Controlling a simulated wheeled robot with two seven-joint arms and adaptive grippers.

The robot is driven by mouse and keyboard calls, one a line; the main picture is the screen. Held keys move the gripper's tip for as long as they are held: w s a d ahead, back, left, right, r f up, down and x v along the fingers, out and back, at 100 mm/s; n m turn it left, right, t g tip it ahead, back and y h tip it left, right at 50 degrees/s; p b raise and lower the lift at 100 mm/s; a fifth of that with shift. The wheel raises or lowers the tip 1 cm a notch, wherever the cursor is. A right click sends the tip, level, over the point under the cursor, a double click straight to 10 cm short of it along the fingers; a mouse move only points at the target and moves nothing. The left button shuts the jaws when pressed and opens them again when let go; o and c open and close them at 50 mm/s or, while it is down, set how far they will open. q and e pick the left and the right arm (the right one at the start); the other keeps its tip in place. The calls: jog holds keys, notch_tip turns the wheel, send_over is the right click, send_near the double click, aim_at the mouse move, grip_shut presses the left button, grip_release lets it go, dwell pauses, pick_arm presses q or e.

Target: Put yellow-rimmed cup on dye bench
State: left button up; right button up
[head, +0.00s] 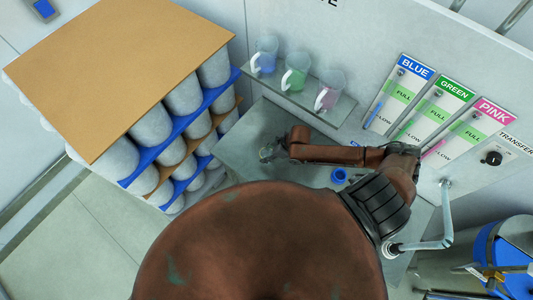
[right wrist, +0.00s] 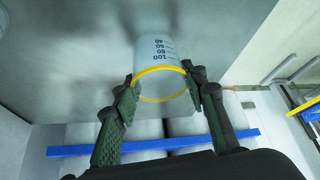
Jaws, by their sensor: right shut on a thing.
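The yellow-rimmed cup is a clear measuring cup with a printed scale and a yellow rim (right wrist: 158,50). In the head view it shows small and partly covered by the gripper (head: 265,154). My right gripper (right wrist: 161,88) is shut on it, one finger on each side near the rim. The right gripper also shows in the head view (head: 272,151), over the grey dye bench (head: 238,153). The cup's far end is close to the bench surface; I cannot tell whether it touches. My left gripper is not in view.
A wall shelf (head: 313,106) above the bench holds blue, green and pink mugs. A small blue item (head: 339,176) lies on the bench right of the gripper. Stacked drums (head: 183,95) stand left. The bench's left part is clear.

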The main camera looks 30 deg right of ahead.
jog(key=o, duration=0.9)
jog(key=shift+f, duration=0.15)
jog(key=shift+c, duration=0.2)
jog(key=b+v, duration=0.1)
jog(key=v, duration=1.1)
